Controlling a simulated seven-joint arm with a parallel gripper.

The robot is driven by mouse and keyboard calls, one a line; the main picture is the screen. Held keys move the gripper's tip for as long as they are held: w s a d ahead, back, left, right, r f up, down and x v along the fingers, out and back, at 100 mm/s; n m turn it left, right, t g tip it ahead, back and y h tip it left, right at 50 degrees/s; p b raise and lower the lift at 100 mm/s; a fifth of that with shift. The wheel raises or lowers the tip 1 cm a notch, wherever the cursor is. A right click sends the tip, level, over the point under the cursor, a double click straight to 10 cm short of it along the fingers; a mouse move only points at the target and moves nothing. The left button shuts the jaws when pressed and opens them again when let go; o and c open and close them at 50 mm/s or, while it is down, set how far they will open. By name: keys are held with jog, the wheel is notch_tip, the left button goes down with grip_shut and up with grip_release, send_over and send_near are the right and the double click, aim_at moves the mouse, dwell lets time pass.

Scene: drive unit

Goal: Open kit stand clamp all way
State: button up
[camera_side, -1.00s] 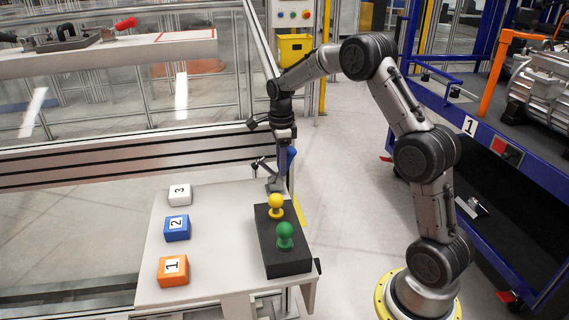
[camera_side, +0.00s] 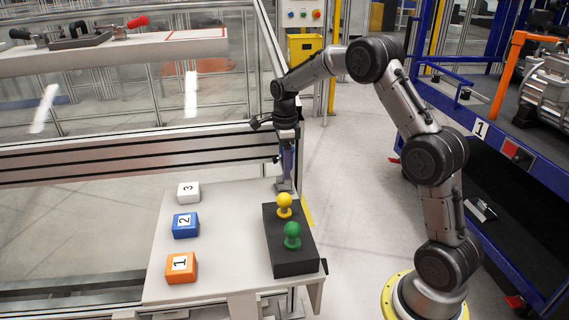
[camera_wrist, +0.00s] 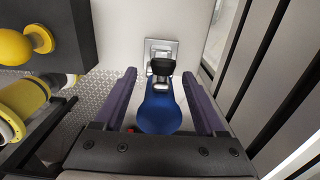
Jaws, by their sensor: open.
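The kit stand clamp has a square metal base (camera_side: 284,184) on the far edge of the white kit stand (camera_side: 215,250), behind the black block. In the wrist view the clamp shows a blue handle (camera_wrist: 160,112), a dark metal part (camera_wrist: 162,66) and its plate (camera_wrist: 162,48). My gripper (camera_wrist: 160,84) is open, with one purple-grey finger on each side of the blue handle. Small gaps show between handle and fingers. In the side view my gripper (camera_side: 287,155) points down over the clamp and hides most of it, so the clamp's angle is hard to tell.
A black block (camera_side: 290,257) with yellow (camera_side: 284,205) and green (camera_side: 292,235) knobs stands close in front of the clamp. Orange (camera_side: 181,268), blue (camera_side: 186,225) and white (camera_side: 189,192) numbered blocks sit at the left. A railed conveyor (camera_side: 120,157) runs behind the stand.

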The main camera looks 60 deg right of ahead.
jog(key=shift+r, duration=0.1)
jog(key=shift+r, duration=4.45)
